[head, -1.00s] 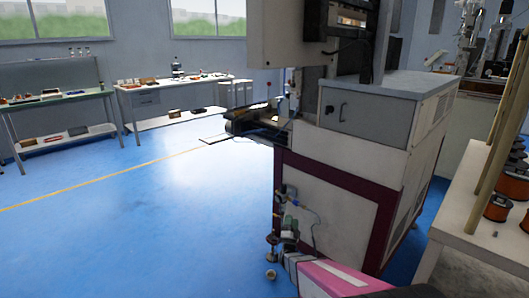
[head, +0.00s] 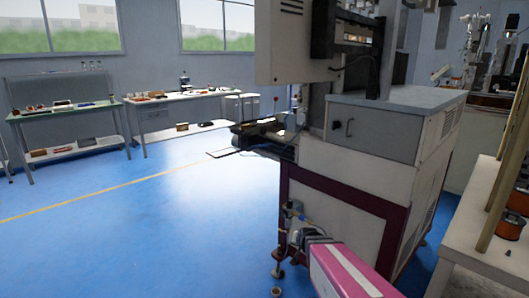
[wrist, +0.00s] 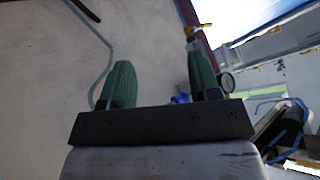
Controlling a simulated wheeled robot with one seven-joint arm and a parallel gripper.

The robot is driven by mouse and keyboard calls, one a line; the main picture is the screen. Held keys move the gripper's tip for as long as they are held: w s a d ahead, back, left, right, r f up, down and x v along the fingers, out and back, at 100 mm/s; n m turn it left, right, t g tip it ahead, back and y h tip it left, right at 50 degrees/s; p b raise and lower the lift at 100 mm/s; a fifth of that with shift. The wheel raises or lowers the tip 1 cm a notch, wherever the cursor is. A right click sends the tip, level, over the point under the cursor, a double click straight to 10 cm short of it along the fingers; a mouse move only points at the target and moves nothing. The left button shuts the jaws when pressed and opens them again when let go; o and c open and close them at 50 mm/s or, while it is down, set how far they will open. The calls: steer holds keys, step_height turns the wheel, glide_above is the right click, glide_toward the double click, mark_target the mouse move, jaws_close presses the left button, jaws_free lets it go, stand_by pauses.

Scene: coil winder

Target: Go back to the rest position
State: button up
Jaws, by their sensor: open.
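My gripper (wrist: 162,82) shows in the wrist view with its two green fingers apart. Behind the fingers is a pale panel. A brass fitting and a small round gauge (wrist: 227,82) show beside the right finger; I cannot tell whether they touch. In the head view my pink arm link reaches in from the bottom toward the lower front of the coil winder machine (head: 340,195), a white and grey cabinet with dark red trim. The gripper is small there, and its fingers are hard to make out.
A white table (head: 478,215) with orange-and-black spools (head: 512,228) stands close on the right. Two workbenches with small items stand along the far left wall. The blue floor (head: 150,235) left of the machine is open. A thin hose (wrist: 108,50) runs along the panel.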

steer(key=s+d+r+n+g, duration=0.1)
steer(key=s+g, duration=0.3)
steer(key=s, duration=0.4)
steer(key=s+d+r+n+g, duration=0.1)
steer(key=s+r+g, duration=0.3)
steer(key=s, duration=0.4)
steer(key=shift+d+r+n+h, duration=0.3)
steer(key=shift+d+n+h, duration=0.1)
steer(key=shift+n, duration=0.4)
